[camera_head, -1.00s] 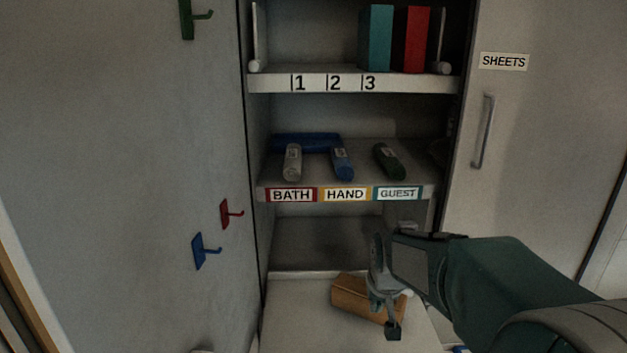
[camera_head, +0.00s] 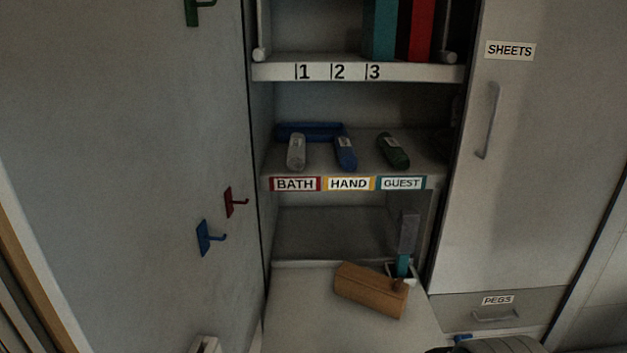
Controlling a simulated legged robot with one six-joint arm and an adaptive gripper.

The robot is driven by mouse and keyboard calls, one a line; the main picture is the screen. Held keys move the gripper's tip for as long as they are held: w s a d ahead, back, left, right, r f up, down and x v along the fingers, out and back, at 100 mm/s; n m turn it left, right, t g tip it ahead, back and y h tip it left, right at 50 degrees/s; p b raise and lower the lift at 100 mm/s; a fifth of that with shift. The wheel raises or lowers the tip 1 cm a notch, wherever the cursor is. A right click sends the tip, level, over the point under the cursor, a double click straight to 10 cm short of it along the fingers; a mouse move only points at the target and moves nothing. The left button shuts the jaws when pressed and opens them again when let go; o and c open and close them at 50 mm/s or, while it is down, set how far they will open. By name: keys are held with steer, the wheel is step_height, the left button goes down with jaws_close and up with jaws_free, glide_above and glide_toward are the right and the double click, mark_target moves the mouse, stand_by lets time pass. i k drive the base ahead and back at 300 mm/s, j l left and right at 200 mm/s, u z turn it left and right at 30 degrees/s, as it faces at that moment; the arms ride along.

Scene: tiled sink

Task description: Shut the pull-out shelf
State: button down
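The pull-out shelf (camera_head: 300,310) is a pale board at the bottom of the open cupboard. It sticks out toward me, and its front edge is cut off by the bottom of the view. A brown wooden block-like object (camera_head: 368,290) lies on it, right of the middle. Behind that, a grey and teal upright object (camera_head: 406,243) stands near the cupboard's right wall. My gripper is out of view; only a dark rounded part of my arm shows at the bottom right edge.
Above are a shelf labelled BATH, HAND and GUEST (camera_head: 348,184) holding bottles, and a numbered shelf (camera_head: 420,72) with books. The SHEETS door (camera_head: 540,150) and PEGS drawer (camera_head: 500,311) are at right. Red (camera_head: 233,202) and blue (camera_head: 208,238) hooks jut from the left panel.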

mark_target(304, 314)
steer(key=k+j+z, duration=0.25)
steer(key=k, duration=0.25)
steer(key=k+z, duration=0.3)
steer(key=k, duration=0.25)
